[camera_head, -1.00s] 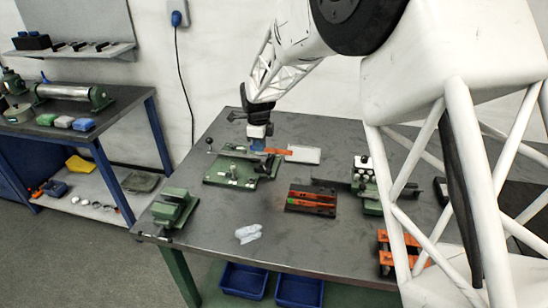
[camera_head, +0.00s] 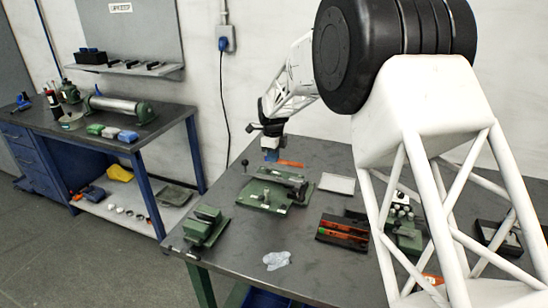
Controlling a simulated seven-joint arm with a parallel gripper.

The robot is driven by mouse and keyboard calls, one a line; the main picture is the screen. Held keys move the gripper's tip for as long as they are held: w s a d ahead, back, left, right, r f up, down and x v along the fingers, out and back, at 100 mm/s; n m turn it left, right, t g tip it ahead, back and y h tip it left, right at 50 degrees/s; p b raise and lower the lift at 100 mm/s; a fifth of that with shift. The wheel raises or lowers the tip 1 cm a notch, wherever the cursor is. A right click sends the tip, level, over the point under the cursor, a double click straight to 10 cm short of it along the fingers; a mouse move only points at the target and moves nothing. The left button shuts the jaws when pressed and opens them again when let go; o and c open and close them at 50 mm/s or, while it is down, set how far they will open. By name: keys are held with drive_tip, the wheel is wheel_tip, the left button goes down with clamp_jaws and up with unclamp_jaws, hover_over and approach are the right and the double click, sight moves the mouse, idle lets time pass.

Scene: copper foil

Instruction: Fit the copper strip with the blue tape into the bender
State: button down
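The bender (camera_head: 262,196) is a green-based tool with a lever and dark top parts, standing on the dark table. My gripper (camera_head: 271,160) points down just behind the bender, as seen in the head view. An orange copper strip (camera_head: 291,164) sticks out to the right from the fingertips, level and seemingly above the bender's back edge. A blue patch shows at the fingertips; I cannot tell whether it is tape or part of the fingers. The gripper appears shut on the strip. The strip's left end is hidden, and contact with the bender cannot be told.
A dark holder (camera_head: 327,238) with orange strips marked red and green lies right of the bender. A pale tray (camera_head: 338,184) lies behind it. A green vise-like tool (camera_head: 206,226) stands front left, a crumpled cloth (camera_head: 276,260) in front.

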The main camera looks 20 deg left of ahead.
drive_tip(key=shift+f, duration=2.35)
drive_tip(key=shift+f, duration=0.65)
idle(0.5)
drive_tip(key=shift+r, duration=0.2)
idle(4.3)
